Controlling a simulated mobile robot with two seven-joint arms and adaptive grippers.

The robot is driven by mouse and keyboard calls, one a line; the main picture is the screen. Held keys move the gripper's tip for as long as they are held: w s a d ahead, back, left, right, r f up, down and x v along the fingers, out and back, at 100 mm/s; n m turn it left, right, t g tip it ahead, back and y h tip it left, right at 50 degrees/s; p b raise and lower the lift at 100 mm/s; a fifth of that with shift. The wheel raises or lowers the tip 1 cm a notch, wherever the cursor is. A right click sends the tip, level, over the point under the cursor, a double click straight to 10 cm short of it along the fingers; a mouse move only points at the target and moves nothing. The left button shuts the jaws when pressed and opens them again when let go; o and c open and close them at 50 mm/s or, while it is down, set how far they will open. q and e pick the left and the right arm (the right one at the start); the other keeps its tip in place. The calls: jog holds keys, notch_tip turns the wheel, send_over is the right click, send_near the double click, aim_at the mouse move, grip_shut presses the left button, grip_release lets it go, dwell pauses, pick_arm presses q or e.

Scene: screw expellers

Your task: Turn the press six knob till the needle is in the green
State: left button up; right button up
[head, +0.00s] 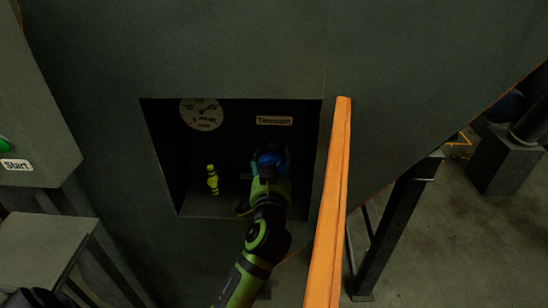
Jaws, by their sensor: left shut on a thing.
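The white round gauge (202,114) sits at the top left of a dark recess in the press front. Its needle and any green zone are too small and dim to read. A white "Tension" label (274,121) is at the recess's top right. My left gripper (270,157), at the end of my green and black arm, reaches into the recess below that label. It is shut on a blue knob (269,159), which the gripper mostly hides.
A yellow-green handle-like part (212,180) stands left of my gripper in the recess. An orange bar (328,220) rises just right of my arm. A box with a green button and "Start" label (16,165) is at the left. Floor shows at right.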

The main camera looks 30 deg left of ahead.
pick_arm(q)
jog(key=m+p, duration=0.1)
jog(key=m, duration=0.1)
jog(key=m+p, duration=0.1)
jog(key=m, duration=0.1)
jog(key=shift+s+a+f, duration=0.1)
jog(key=shift+a+f, duration=0.1)
jog(key=shift+f, duration=0.15)
jog(key=shift+m+p, duration=0.8)
jog(key=shift+m, duration=0.5)
jog(key=shift+f, duration=0.1)
jog(key=o, duration=1.2)
jog(key=shift+a, duration=0.1)
jog(key=shift+c, duration=0.2)
jog(key=shift+a, duration=0.15)
jog(key=shift+d+r, duration=0.2)
jog(key=shift+r, duration=0.05)
jog(key=shift+s+d, duration=0.15)
jog(key=shift+s, duration=0.05)
jog(key=v, duration=1.1)
jog(key=shift+s, duration=0.25)
